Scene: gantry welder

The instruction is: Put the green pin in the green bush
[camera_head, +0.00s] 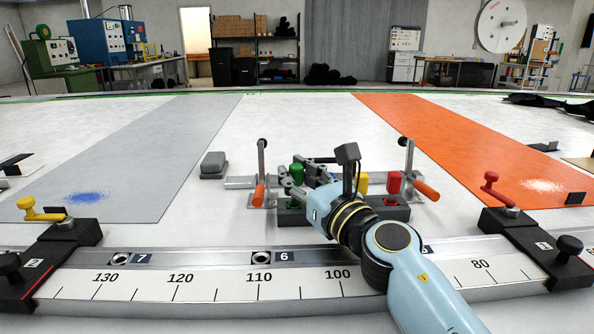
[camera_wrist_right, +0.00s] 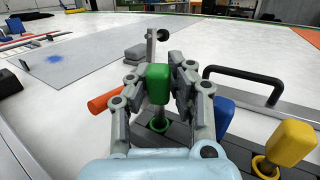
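The green pin (camera_head: 297,172) has a block-shaped green head; it also shows upright in the right wrist view (camera_wrist_right: 158,84). My right gripper (camera_head: 298,184) has its fingers on both sides of that head, and they look closed on it in the wrist view (camera_wrist_right: 159,88). The green bush (camera_wrist_right: 159,125) is a ring in the dark block (camera_head: 399,212) directly under the head. The pin's shank reaches down toward the ring; I cannot tell how deep it sits. My left gripper is not in view.
A yellow pin (camera_wrist_right: 292,143) stands at a yellow bush (camera_wrist_right: 264,167), with a blue pin (camera_wrist_right: 222,114) between it and the gripper. A red pin (camera_head: 393,182) is farther right. Orange-handled clamps (camera_head: 259,194) (camera_head: 426,190) flank the block. A scaled rail (camera_head: 200,284) runs in front.

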